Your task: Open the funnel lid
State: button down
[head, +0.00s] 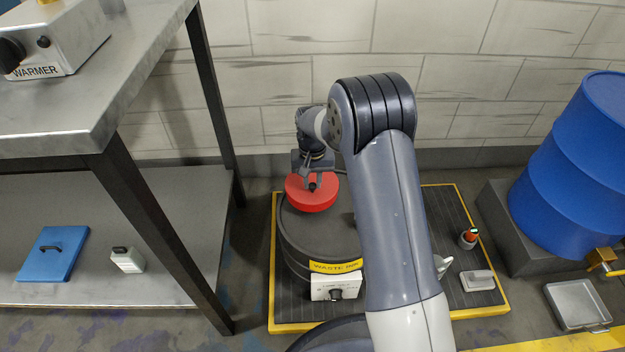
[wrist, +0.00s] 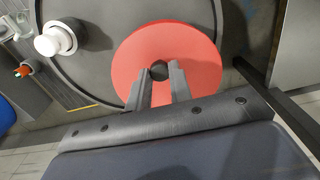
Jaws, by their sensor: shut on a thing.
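The red round lid (head: 312,198) lies on top of the dark waste ink drum (head: 300,240), toward its back. It also shows in the wrist view as a red disc (wrist: 200,50) with a small dark knob (wrist: 158,70) at its middle. My gripper (head: 312,184) is above the lid, and its two fingers (wrist: 159,74) are shut on the knob from both sides. The lid looks flat; I cannot tell whether it is raised from the drum or what is under it. My arm hides the right part of the drum.
The drum stands on a yellow-edged platform (head: 470,312) with a small bottle (head: 467,241). A metal bench (head: 130,70) with dark legs is close on the left. A blue barrel (head: 570,165) and a grey tray (head: 578,303) are on the right. A block wall is behind.

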jog(key=shift+w+r, duration=0.1)
jog(key=shift+r, duration=0.15)
jog(key=shift+w+r+p, duration=0.4)
jog(key=shift+r+p, duration=0.45)
jog(key=shift+p, duration=0.25)
jog(key=w+r+p, duration=0.5)
jog(key=w+p, duration=0.3)
jog(key=w, duration=0.1)
jog(key=shift+w+p, duration=0.15)
jog(key=shift+p, duration=0.15)
jog(key=c, duration=1.3)
grip_release()
jog(key=shift+r, duration=0.15)
jog(key=shift+o, duration=0.2)
notch_tip(320, 180, up, 11)
jog(key=p, duration=0.3)
send_over(312, 180)
jog(key=w, duration=0.6)
jog(key=shift+s, duration=0.15)
jog(key=shift+c, duration=0.2)
